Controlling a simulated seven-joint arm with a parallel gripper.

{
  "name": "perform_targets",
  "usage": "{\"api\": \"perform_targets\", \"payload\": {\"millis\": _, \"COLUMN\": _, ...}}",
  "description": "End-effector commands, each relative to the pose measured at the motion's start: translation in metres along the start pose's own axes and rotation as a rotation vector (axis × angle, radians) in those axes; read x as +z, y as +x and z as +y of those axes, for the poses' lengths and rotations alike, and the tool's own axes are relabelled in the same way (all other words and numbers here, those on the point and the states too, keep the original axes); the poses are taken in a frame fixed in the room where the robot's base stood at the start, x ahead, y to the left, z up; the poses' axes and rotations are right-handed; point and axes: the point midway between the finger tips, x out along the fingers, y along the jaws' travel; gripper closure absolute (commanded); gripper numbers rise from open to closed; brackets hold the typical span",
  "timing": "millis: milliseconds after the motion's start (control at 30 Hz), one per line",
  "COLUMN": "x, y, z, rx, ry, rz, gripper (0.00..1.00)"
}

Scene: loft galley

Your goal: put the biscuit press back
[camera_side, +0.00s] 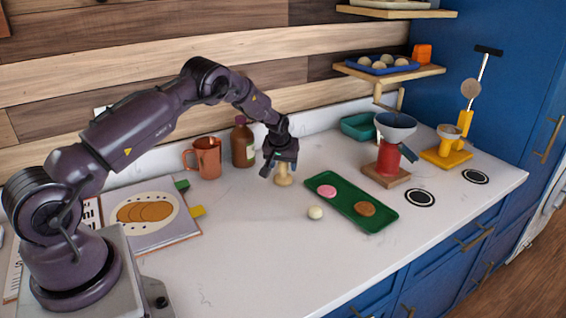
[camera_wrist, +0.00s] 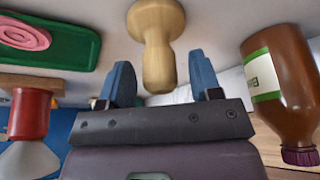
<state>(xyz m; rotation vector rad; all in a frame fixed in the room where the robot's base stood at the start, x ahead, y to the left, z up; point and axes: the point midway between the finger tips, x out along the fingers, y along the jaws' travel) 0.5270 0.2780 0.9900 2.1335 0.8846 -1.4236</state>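The biscuit press (camera_side: 284,180) is a pale wooden stamp with a knobbed handle and a wider round base. It stands upright on the white counter, left of the green tray (camera_side: 376,220). My gripper (camera_side: 281,163) is right over it, pointing down. In the wrist view the press (camera_wrist: 157,30) shows with its handle between the two blue fingers of my gripper (camera_wrist: 162,78). The fingers are open, with a gap on each side of the handle. In the side view the gripper hides the top of the handle.
The tray holds a pink biscuit (camera_side: 327,191) and a brown one (camera_side: 364,208). A pale ball (camera_side: 315,213) lies before it. A brown bottle (camera_side: 243,143) and copper mug (camera_side: 205,157) stand left. A red grinder (camera_side: 388,158) and two black-ringed discs (camera_side: 420,198) are right.

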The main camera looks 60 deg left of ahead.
Motion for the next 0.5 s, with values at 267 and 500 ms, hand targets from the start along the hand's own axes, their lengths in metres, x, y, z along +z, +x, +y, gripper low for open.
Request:
{"api": "perform_targets", "payload": {"millis": 267, "x": -0.002, "y": -0.004, "z": 0.0, "rx": 0.001, "ry": 0.0, "rz": 0.002, "gripper": 0.42}}
{"api": "perform_targets", "payload": {"millis": 500, "x": -0.003, "y": -0.041, "z": 0.001, "rx": 0.002, "ry": 0.0, "rz": 0.004, "gripper": 0.42}}
